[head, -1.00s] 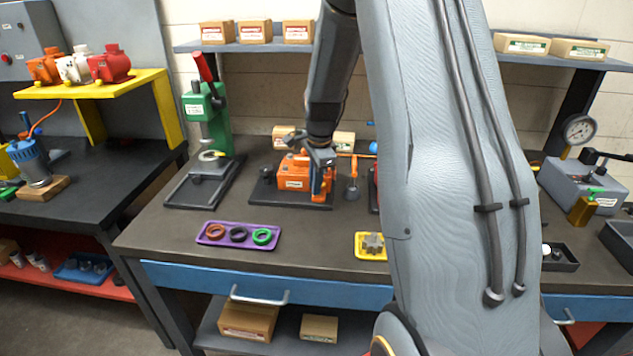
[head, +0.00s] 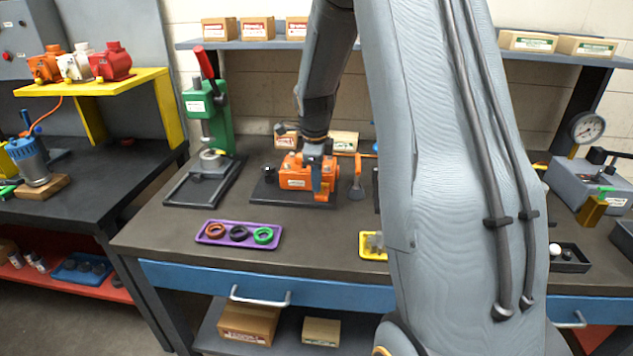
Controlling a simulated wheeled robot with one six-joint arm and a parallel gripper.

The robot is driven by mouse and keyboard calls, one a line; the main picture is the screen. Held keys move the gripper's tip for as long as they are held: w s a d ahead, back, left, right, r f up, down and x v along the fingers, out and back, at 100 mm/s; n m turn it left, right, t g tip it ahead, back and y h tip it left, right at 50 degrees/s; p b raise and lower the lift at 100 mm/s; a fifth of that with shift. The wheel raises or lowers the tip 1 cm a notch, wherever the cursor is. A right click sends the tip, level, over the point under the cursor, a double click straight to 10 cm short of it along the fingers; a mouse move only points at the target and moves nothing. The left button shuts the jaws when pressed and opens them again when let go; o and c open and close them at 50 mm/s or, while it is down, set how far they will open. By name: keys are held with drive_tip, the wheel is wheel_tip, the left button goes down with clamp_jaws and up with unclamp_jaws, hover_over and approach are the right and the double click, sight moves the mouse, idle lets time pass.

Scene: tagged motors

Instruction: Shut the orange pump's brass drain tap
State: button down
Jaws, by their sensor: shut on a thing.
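The orange pump (head: 294,178) stands on a dark base plate at the back middle of the workbench, with a white label on its front. My gripper (head: 317,190) points down at the right end of the pump's body. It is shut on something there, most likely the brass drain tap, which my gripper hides. I cannot make out the tap or which way its handle lies.
A green press (head: 211,115) with a red lever stands left of the pump. A purple tray (head: 207,240) with three rings lies in front. A yellow tray (head: 368,251) sits beside my arm, which hides much of the bench's right side. Bench space before the pump is clear.

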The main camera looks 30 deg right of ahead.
drive_tip(key=shift+w, duration=0.1)
drive_tip(key=c, duration=1.8)
unclamp_jaws()
drive_tip(key=shift+r, duration=0.15)
wheel_tip(320, 180, up, 7)
drive_tip(key=s+b, duration=0.1)
drive_tip(key=b, duration=0.1)
drive_tip(key=shift+s+a+r, duration=0.2)
drive_tip(key=shift+a, duration=0.25)
drive_tip(key=s+a+f+n, duration=0.4)
drive_tip(key=s+a+n, duration=0.3)
drive_tip(key=s+n, duration=0.4)
drive_tip(key=s+a+f+n+y, duration=0.1)
drive_tip(key=s+a+f+n, duration=0.3)
drive_tip(key=s+a+n, duration=0.4)
drive_tip(key=s+n, duration=0.3)
drive_tip(key=n, duration=0.3)
drive_tip(key=shift+a, duration=0.2)
